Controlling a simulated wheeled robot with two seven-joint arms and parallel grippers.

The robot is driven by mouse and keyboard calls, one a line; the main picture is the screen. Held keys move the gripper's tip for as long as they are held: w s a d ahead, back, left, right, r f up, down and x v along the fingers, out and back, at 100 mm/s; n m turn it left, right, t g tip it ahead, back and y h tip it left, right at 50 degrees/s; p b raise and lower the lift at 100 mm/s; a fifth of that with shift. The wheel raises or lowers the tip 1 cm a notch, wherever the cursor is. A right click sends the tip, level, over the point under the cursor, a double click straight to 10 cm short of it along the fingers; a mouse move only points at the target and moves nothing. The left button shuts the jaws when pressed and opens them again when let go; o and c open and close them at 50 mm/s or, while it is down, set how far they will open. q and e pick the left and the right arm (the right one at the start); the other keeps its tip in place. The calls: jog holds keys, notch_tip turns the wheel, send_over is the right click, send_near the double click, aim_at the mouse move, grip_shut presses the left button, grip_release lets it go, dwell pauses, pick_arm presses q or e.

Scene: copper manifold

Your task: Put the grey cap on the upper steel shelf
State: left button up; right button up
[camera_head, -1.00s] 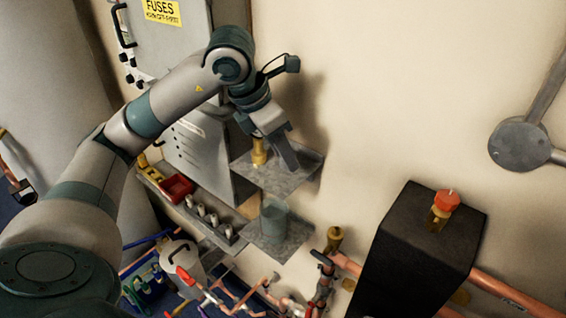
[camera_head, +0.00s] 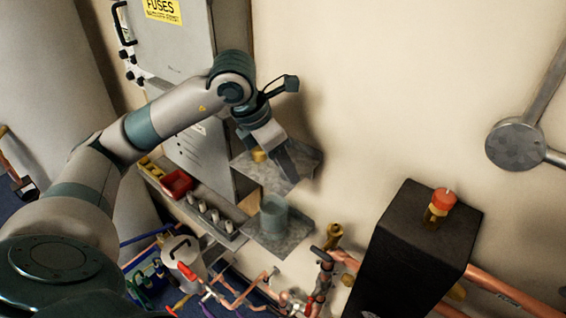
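The upper steel shelf (camera_head: 306,158) is a small grey plate on the wall beside the grey cabinet. My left gripper (camera_head: 284,164) points down over it, with its fingers close to the plate. I cannot tell whether the fingers are open or shut, or whether they hold anything. A brass-coloured piece (camera_head: 258,155) shows on the shelf just left of the fingers, partly hidden by the gripper. No grey cap can be made out for certain. A grey-green cylinder (camera_head: 272,216) stands on the lower steel shelf (camera_head: 297,229). My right gripper is not in view.
A narrow rack (camera_head: 228,238) with several pale pieces and a red bin (camera_head: 176,183) lies left of the lower shelf. A black box (camera_head: 415,255) with a red-topped brass valve (camera_head: 440,203) stands at right. Copper pipes (camera_head: 508,297) run low.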

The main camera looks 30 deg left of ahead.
pick_arm(q)
jog(key=shift+r, duration=0.1)
jog(key=shift+r, duration=0.3)
jog(key=b+v, duration=0.2)
jog(key=v, duration=0.9)
jog(key=shift+s+r+b, duration=0.2)
jog(key=shift+r+b, duration=0.05)
jog(key=shift+b, duration=0.05)
jog(key=shift+a, duration=0.1)
dwell(0.4)
